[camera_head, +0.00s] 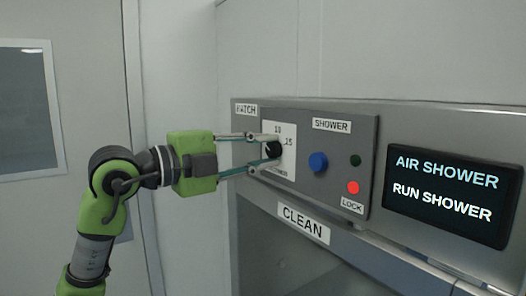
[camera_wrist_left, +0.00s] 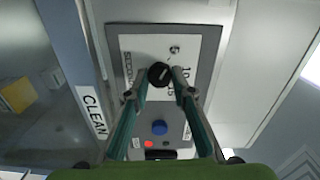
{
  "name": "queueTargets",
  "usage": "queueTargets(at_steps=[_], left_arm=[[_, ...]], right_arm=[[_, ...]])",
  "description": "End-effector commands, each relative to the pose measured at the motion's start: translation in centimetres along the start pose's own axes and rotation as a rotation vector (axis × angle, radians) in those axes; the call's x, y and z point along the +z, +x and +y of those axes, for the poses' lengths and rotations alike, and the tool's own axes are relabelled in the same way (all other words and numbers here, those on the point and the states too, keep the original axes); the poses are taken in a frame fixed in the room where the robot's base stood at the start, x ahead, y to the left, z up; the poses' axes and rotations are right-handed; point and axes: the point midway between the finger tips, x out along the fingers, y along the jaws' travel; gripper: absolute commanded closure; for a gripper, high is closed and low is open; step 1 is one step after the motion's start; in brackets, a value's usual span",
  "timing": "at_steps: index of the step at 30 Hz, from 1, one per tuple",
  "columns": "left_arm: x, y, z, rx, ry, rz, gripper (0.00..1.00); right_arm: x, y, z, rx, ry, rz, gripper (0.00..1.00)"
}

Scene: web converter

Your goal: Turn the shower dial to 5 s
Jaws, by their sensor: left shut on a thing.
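The shower dial is a black round knob (camera_head: 273,149) on a white plate (camera_head: 287,130) with printed numbers; 10 and 15 can be read, and the rest is covered or too small. My left gripper (camera_head: 268,146) comes in from the left with its two fingers on either side of the knob, shut on it. In the left wrist view the knob (camera_wrist_left: 159,74) sits between the fingertips (camera_wrist_left: 160,80). A pale mark shows on its face there, but I cannot tell which number it points to. My right gripper is not in view.
The grey panel also has a blue button (camera_head: 318,162), a dark green lamp (camera_head: 355,160) and a lit red lamp (camera_head: 353,187) above a LOCK label. A screen (camera_head: 446,194) to the right reads AIR SHOWER, RUN SHOWER. A CLEAN label (camera_head: 303,222) is below the panel.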

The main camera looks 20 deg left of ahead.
Motion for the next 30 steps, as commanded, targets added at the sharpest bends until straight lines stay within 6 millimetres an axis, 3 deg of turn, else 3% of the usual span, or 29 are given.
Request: queueTargets(at_steps=[9,10,11,12,23,30], left_arm=[[0.1,-0.1,-0.2,-0.006,-0.002,-0.003,0.98],[0.1,-0.1,-0.2,-0.006,-0.001,-0.003,0.69],[0.1,-0.1,-0.2,-0.006,-0.001,-0.003,0.61],[0.1,-0.1,-0.2,-0.005,-0.001,-0.003,0.60],[0.1,-0.3,0.0,-0.001,0.000,-0.002,0.60],[0.2,-4.0,0.1,0.000,0.001,-0.006,0.60]], right_arm=[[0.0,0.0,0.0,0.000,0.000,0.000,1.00],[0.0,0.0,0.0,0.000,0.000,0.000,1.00],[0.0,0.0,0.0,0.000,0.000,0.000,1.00],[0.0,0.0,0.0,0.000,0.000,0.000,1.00],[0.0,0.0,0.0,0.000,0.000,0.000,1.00],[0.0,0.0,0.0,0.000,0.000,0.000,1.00]])
